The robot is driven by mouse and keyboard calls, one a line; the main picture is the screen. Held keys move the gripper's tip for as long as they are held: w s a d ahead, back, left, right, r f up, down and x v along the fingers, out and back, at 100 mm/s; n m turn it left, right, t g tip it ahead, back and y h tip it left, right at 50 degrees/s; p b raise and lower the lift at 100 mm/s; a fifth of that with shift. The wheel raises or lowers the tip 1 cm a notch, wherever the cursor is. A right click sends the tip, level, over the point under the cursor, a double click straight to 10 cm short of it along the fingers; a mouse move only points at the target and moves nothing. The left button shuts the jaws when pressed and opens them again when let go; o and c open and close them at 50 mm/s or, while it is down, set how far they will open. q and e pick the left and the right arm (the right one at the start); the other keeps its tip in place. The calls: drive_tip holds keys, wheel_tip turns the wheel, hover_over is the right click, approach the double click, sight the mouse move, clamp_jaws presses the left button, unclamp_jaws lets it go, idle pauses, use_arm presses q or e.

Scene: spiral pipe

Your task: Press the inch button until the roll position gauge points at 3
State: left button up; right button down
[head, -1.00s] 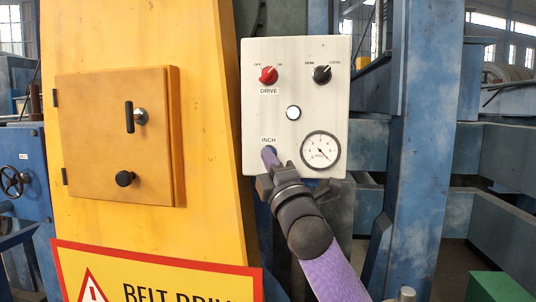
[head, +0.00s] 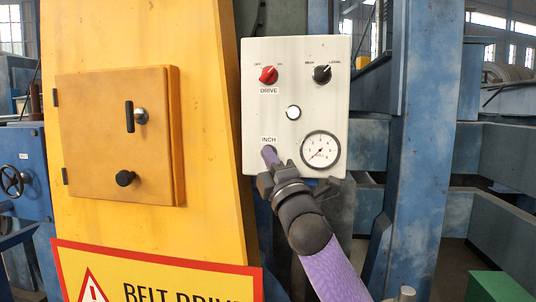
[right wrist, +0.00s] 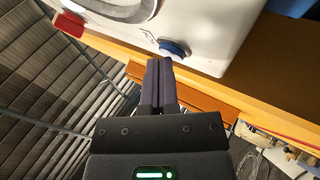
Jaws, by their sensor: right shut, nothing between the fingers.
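The white control panel (head: 262,110) carries the INCH label (head: 268,140) at its lower left. The blue inch button (right wrist: 174,47) shows in the right wrist view; in the head view my fingertips mostly hide it. My right gripper (head: 267,151) is shut and empty, with its tips at the button. In the right wrist view the tips (right wrist: 159,62) overlap the button's lower edge; I cannot tell whether they press it. The round roll position gauge (head: 320,151) is at the panel's lower right. Its needle seems to point to the lower left; the numbers are too small to read.
A red drive switch (head: 268,75), a black selector (head: 322,74) and a white round button (head: 293,113) sit higher on the panel. A yellow cabinet (head: 215,120) stands to the left and a blue post (head: 418,150) to the right.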

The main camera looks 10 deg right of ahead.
drive_tip(key=shift+s, duration=0.15)
drive_tip(key=shift+s+a, duration=0.25)
drive_tip(key=shift+s, duration=0.35)
drive_tip(key=s, duration=0.1)
drive_tip(key=s+a, duration=0.1)
drive_tip(key=s, duration=0.1)
drive_tip(key=s+a+p, duration=0.1)
drive_tip(key=shift+s, duration=0.3)
idle(2.7)
